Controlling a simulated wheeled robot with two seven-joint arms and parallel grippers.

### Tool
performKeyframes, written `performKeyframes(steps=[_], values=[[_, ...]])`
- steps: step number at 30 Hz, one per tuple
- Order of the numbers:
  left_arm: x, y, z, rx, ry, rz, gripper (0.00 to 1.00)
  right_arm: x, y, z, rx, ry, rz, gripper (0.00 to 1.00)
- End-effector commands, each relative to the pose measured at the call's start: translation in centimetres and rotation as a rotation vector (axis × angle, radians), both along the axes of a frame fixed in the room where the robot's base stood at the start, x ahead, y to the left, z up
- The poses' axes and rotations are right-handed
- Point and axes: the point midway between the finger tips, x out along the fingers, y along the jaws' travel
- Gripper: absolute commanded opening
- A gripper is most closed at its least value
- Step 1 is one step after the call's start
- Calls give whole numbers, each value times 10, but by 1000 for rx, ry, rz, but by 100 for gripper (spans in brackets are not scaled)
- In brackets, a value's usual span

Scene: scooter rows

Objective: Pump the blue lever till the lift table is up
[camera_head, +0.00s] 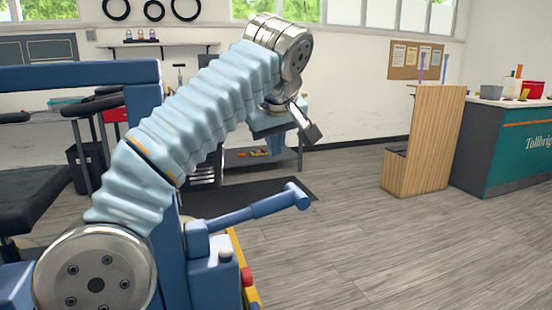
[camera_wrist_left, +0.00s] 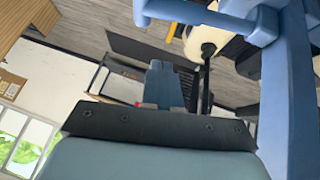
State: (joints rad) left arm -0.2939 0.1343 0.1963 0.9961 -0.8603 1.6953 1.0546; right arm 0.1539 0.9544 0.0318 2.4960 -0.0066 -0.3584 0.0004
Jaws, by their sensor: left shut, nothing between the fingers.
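The blue lever (camera_head: 255,209) sticks out to the right from a blue housing, slanting slightly up to a short crosswise grip. It also shows at the top of the left wrist view (camera_wrist_left: 195,13). The lift table's blue frame (camera_head: 75,76) stands at the left, with a black padded part (camera_head: 32,196) beside it. My left gripper (camera_head: 276,151) points down, shut and empty, above the lever in the picture and apart from it. Its closed blue fingers show in the left wrist view (camera_wrist_left: 164,75). My left arm hides much of the lift table. My right gripper is out of view.
A red knob (camera_head: 247,277) and a yellow edge (camera_head: 236,254) sit below the lever. A dark mat (camera_head: 250,194) and a workbench (camera_head: 290,157) lie behind. A wooden stand (camera_head: 430,140) and a teal counter (camera_head: 515,150) stand right. The floor between is clear.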

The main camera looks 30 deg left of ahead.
Motion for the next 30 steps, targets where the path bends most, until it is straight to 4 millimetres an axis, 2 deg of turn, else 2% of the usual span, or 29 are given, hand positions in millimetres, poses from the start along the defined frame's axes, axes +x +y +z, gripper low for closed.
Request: performKeyframes(steps=[3, 12, 15, 21, 30], values=[[11, 8, -22, 2, 4, 3, 0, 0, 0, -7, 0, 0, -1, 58], [42, 28, -73, 0, 4, 3, 0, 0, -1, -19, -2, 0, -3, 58], [41, 21, -89, 0, 3, 0, 0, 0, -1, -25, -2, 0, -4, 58], [41, 16, -105, 0, 1, 0, 0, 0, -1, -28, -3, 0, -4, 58], [41, 15, -107, -1, 0, 1, 0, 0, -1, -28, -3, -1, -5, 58]])
